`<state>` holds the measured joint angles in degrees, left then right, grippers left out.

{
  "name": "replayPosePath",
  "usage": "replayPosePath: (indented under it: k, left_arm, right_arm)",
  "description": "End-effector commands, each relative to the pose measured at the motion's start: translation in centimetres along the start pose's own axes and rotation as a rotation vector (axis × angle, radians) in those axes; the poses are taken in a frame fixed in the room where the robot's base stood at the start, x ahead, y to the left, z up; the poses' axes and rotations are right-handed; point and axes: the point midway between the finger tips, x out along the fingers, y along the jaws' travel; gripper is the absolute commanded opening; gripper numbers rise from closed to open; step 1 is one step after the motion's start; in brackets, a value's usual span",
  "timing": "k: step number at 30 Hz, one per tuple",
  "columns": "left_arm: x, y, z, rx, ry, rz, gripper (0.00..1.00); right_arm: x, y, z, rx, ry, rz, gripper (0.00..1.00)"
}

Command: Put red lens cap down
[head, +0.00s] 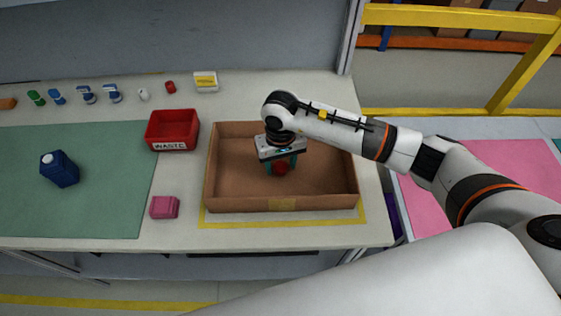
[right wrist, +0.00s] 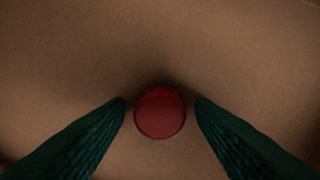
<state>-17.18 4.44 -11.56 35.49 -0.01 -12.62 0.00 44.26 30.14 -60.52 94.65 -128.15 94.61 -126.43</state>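The red lens cap (head: 281,168) is a small round disc low inside the open cardboard box (head: 335,202). It also shows in the right wrist view (right wrist: 160,112), centred between my fingertips above plain brown cardboard. My right gripper (head: 281,163) points down into the box with its green fingers on either side of the cap. In the right wrist view the right gripper (right wrist: 160,103) is open, with a narrow gap between each fingertip and the cap. Whether the cap rests fully on the box floor is hard to tell. My left gripper is not in view.
A red waste bin (head: 172,131) stands left of the box, with a pink block (head: 164,207) in front of it. Several small items line the back of the table. The box walls surround my right gripper.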

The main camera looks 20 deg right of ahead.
Motion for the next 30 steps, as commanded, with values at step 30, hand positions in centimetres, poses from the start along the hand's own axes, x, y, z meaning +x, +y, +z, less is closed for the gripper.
replayPosePath:
  k: [30]
  left_arm:
    - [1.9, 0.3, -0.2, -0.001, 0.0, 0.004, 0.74]
  right_arm:
    - [-11.6, 0.0, 0.1, 0.0, -0.003, 0.0, 0.52]
